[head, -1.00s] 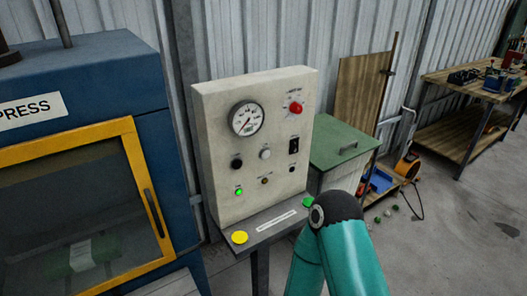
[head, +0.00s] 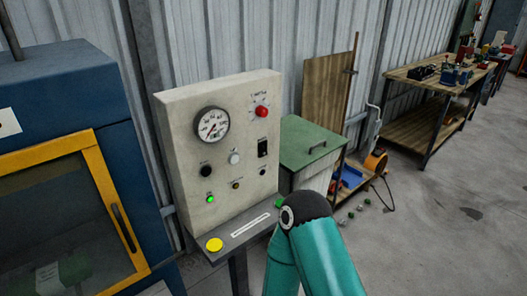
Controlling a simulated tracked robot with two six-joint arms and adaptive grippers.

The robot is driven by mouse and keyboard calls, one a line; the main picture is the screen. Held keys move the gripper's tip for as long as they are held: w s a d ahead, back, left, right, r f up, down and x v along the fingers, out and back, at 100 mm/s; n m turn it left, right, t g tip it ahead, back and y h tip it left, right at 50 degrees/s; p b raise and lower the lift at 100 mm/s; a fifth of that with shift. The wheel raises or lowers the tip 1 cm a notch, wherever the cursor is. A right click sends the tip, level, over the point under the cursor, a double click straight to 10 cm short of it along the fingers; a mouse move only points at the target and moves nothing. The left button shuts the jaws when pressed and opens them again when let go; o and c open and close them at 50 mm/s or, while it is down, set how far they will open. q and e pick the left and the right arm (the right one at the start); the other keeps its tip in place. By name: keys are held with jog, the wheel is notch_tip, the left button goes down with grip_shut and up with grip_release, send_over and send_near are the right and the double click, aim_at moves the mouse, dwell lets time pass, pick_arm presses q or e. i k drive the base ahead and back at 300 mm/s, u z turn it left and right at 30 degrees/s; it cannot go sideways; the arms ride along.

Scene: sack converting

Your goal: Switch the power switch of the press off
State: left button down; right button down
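The control panel (head: 222,165) is a cream box on a stand beside the blue press (head: 65,110). A black rocker switch (head: 263,148) sits at its right side, and its label is too small to read, so I cannot tell its position. A red knob (head: 261,112) is above it, a pressure gauge (head: 212,126) is at the upper left, and a green lamp (head: 210,199) glows at the lower left. Neither of my grippers is in view. A teal link of my arm stands in front of the panel's lower right corner.
A yellow button (head: 214,245) and a partly covered green button (head: 279,203) are on the panel's shelf (head: 243,232). A green-topped cabinet (head: 310,143) stands close to the right. A workbench (head: 430,85) is farther back. The floor at right is mostly clear.

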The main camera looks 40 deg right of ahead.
aim_at(262, 147)
jog(key=z, duration=0.05)
jog(key=i, duration=0.2)
jog(key=u, duration=2.45)
jog(key=k, duration=0.2)
jog(key=z, duration=0.85)
jog(key=k, duration=1.1)
jog(key=z, duration=1.2)
jog(key=i, duration=0.5)
jog(key=u, duration=0.25)
